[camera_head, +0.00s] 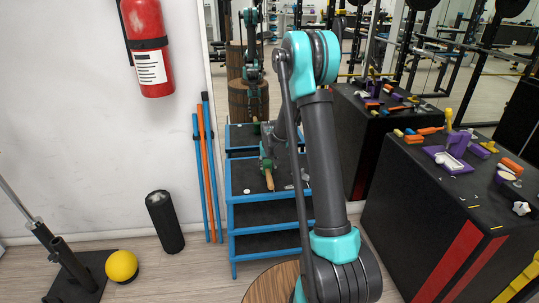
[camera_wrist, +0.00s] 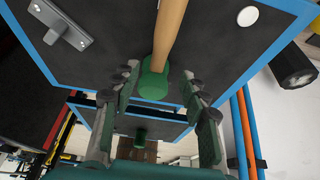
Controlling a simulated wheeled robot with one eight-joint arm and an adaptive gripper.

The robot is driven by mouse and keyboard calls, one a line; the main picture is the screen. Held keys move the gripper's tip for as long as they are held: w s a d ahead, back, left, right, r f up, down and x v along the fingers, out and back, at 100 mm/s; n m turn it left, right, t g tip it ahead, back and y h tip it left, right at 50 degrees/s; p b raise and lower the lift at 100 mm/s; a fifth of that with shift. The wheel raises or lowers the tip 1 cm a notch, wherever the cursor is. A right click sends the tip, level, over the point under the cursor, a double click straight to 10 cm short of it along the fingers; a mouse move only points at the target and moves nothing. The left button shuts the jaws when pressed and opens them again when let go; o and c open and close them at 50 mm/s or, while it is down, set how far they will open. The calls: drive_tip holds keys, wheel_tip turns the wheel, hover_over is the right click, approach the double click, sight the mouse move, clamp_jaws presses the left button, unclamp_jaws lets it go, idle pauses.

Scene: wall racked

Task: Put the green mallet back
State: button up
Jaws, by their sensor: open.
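The green mallet lies on the black top of a blue-framed stepped rack (camera_head: 245,193). Its wooden handle (camera_head: 269,181) points toward the head camera. In the wrist view, the handle runs down from the top edge to the green head (camera_wrist: 152,86). My gripper (camera_wrist: 161,80) is open, with one finger to each side of the green head. I see no clear contact, and the gap to the head is hard to judge. In the head view my gripper is small and partly hidden behind my arm.
A grey metal plate (camera_wrist: 62,28) and a white disc (camera_wrist: 247,16) lie on the rack top. Blue and orange poles (camera_head: 207,170) and a black roller (camera_head: 165,221) stand to the left. A black box (camera_head: 420,215) with colourful parts stands right. A mirror is behind.

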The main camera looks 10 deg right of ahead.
drive_tip(key=v, duration=0.9)
drive_tip(key=s+d+r, duration=0.1)
drive_tip(key=s+r, duration=0.1)
drive_tip(key=s, duration=0.7)
drive_tip(key=s+d+r, duration=0.2)
drive_tip(key=s, duration=0.7)
drive_tip(key=s+f, duration=0.2)
drive_tip(key=s, duration=0.7)
drive_tip(key=s+d+f, duration=0.1)
drive_tip(key=s+f, duration=0.1)
drive_tip(key=s, duration=0.7)
drive_tip(key=shift+w+d+r, duration=0.1)
